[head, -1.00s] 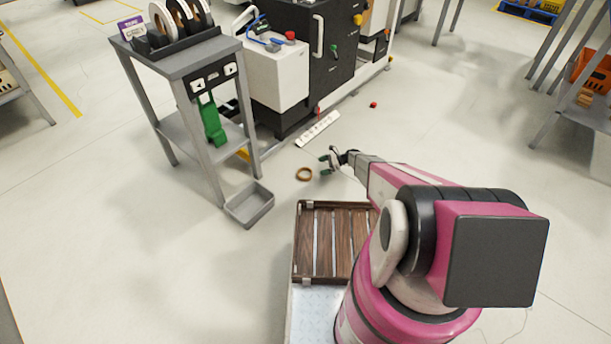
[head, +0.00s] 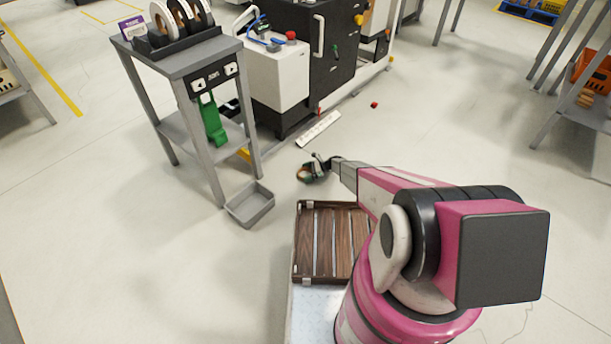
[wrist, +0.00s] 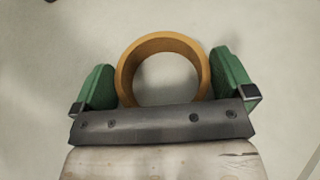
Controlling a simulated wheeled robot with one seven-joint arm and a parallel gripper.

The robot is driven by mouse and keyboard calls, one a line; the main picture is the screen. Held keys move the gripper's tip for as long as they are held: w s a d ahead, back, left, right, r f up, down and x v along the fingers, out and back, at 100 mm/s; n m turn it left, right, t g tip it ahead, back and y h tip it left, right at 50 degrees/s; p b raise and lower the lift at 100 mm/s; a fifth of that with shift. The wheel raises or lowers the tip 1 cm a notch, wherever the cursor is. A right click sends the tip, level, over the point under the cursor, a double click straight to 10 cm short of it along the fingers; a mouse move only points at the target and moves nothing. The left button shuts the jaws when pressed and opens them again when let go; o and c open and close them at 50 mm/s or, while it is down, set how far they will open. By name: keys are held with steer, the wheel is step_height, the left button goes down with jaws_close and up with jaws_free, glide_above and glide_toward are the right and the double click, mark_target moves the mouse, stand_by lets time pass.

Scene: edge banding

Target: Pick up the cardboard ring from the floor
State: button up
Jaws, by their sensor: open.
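The cardboard ring (wrist: 127,68) is a brown-orange hoop lying on the pale floor. In the wrist view it sits between the two green fingers of my gripper (wrist: 163,80), with a small gap visible at least on the left side. The gripper is open. In the head view my gripper (head: 312,172) is low over the floor at the ring (head: 303,176), which it partly hides. Whether a finger touches the ring I cannot tell.
A grey open bin (head: 262,209) stands on the floor left of the gripper, beside a grey stand (head: 178,62) with rolls on top. A white strip (head: 318,130) lies behind, near the machine (head: 278,85). A small red object (head: 374,105) lies farther right. Floor around the ring is clear.

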steer(key=c, duration=0.5)
steer(key=shift+r, duration=0.1)
steer(key=shift+c, duration=0.2)
